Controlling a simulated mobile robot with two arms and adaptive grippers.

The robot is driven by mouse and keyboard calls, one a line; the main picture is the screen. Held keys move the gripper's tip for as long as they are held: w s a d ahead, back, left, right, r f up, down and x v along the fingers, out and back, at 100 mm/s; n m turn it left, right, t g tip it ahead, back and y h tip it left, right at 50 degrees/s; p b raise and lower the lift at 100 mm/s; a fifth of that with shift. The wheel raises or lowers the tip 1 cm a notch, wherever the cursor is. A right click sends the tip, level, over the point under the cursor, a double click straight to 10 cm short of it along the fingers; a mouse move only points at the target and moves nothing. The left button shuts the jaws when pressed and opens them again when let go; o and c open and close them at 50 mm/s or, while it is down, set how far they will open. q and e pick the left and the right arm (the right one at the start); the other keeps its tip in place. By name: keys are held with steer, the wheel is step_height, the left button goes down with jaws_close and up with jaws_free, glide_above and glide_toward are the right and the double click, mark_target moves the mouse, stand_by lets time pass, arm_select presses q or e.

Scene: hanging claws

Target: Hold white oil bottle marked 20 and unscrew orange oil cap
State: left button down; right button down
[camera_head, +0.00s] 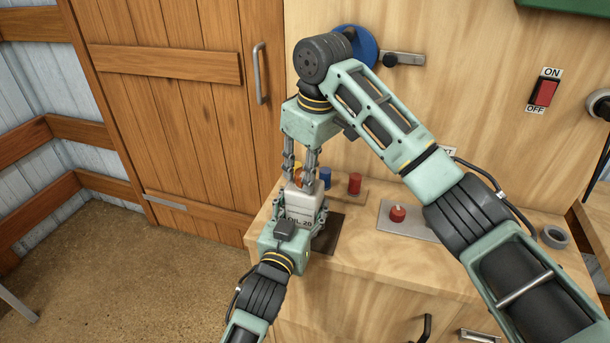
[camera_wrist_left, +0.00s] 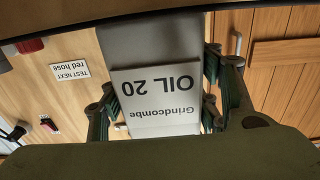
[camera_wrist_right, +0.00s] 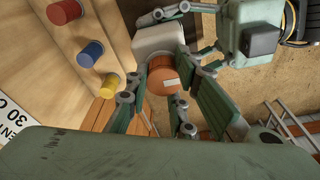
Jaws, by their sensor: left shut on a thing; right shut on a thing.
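The white oil bottle (camera_head: 304,200) stands upright near the left end of the wooden counter, with "OIL 20" on its label. In the left wrist view the bottle (camera_wrist_left: 155,95) fills the space between the fingers, its label upside down. My left gripper (camera_head: 305,212) is shut on the bottle's body from the front. The orange cap (camera_head: 299,177) is on top of the bottle. My right gripper (camera_head: 300,175) comes from above and is shut on the cap. In the right wrist view the cap (camera_wrist_right: 168,84) sits between the fingers, over the white bottle (camera_wrist_right: 160,40).
Yellow, blue (camera_head: 325,178) and red (camera_head: 354,183) pegs stand behind the bottle. A red knob (camera_head: 397,214) on a grey plate and a grey ring (camera_head: 554,237) lie to the right. A red switch (camera_head: 544,92) is on the wall. A dark mat (camera_head: 327,236) lies beside the bottle.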

steer(key=n, duration=0.4)
steer(key=shift+a+y, duration=0.2)
steer(key=shift+y, duration=0.1)
steer(key=shift+n+g, duration=0.3)
steer(key=shift+n, duration=0.5)
steer(key=shift+a, duration=0.1)
steer(key=shift+r+n, duration=0.15)
steer(key=shift+n, duration=0.95)
steer(key=n+g, duration=0.1)
steer(key=n, duration=0.5)
steer(key=shift+a, duration=0.15)
steer(key=c, duration=2.2)
jaws_free()
steer(key=shift+n, duration=0.3)
jaws_close()
